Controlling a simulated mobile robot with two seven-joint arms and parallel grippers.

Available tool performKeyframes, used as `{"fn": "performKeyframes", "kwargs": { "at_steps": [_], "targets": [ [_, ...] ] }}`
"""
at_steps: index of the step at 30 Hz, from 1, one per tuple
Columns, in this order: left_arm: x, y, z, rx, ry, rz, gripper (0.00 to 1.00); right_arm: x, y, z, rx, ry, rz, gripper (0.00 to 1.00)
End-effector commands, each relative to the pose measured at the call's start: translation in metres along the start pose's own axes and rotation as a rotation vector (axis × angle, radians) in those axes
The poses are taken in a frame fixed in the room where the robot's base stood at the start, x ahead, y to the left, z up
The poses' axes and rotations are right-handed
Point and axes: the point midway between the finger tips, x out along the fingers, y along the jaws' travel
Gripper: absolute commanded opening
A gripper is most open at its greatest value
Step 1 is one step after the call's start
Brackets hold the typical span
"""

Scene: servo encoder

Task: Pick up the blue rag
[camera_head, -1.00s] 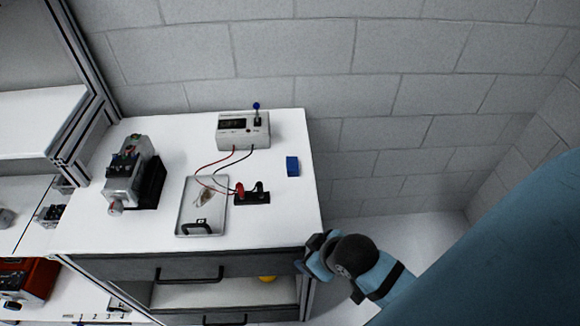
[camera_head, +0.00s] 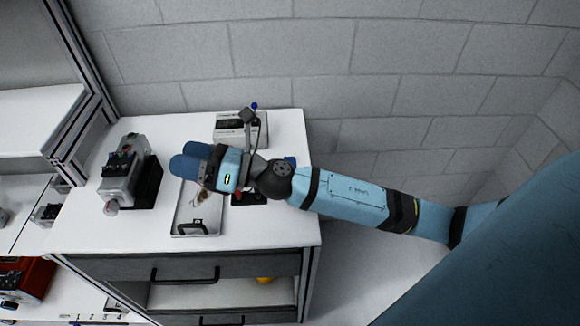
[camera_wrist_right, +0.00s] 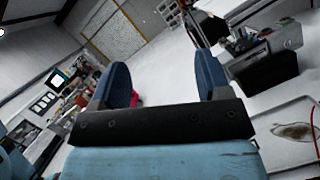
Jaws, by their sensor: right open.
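A small dark blue block-like item (camera_head: 290,160) lies on the right part of the white cabinet top in the head view. It is the only thing there that could be the blue rag, and my right arm hides most of it. My right gripper (camera_head: 187,160) reaches in from the right, over the cabinet top, well to the left of the blue item. In the right wrist view its two blue fingers (camera_wrist_right: 160,80) are spread apart with nothing between them. My left gripper is out of view.
A metal tray (camera_head: 196,230) with a brownish item inside lies below my right gripper. A motor unit (camera_head: 124,180) stands to the left. A white instrument box (camera_head: 227,127) with a blue-tipped lever stands behind. Bare cabinet top (camera_head: 280,228) shows at front right.

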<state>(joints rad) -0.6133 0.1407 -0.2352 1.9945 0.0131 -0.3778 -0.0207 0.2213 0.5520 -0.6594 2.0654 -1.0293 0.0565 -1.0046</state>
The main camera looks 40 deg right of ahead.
Motion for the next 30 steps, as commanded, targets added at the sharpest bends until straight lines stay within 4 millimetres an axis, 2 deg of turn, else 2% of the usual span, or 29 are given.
{"fn": "performKeyframes", "kwargs": {
  "at_steps": [1, 2, 5, 8, 10, 12, 16, 18, 21, 24, 30],
  "targets": [
    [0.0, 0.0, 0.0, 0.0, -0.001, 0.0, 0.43, 0.006, -0.001, -0.01, -0.221, 0.124, 0.113, 0.7],
    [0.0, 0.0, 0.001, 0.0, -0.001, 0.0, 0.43, 0.006, -0.003, -0.019, -0.351, 0.201, 0.183, 0.7],
    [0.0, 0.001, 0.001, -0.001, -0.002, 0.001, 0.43, -0.009, -0.027, -0.048, -0.757, 0.475, 0.412, 0.7],
    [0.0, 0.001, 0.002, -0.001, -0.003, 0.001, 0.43, -0.044, -0.077, -0.06, -1.102, 0.782, 0.638, 0.7],
    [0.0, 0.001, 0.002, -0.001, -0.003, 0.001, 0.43, -0.076, -0.119, -0.053, -1.278, 1.004, 0.785, 0.7],
    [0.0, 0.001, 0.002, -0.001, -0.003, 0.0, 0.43, -0.109, -0.158, -0.036, -1.392, 1.217, 0.914, 0.7],
    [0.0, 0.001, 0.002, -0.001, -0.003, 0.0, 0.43, -0.16, -0.209, 0.005, -1.469, 1.535, 1.092, 0.7],
    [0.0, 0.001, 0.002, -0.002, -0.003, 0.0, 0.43, -0.178, -0.225, 0.024, -1.469, 1.651, 1.153, 0.7],
    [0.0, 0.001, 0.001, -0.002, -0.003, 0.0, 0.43, -0.194, -0.236, 0.038, -1.456, 1.741, 1.203, 0.7],
    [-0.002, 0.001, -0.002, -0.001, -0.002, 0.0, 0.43, -0.201, -0.244, 0.034, -1.449, 1.768, 1.221, 0.7],
    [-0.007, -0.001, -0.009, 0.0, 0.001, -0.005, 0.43, -0.211, -0.261, 0.0, -1.447, 1.765, 1.222, 0.7]
  ]
}}
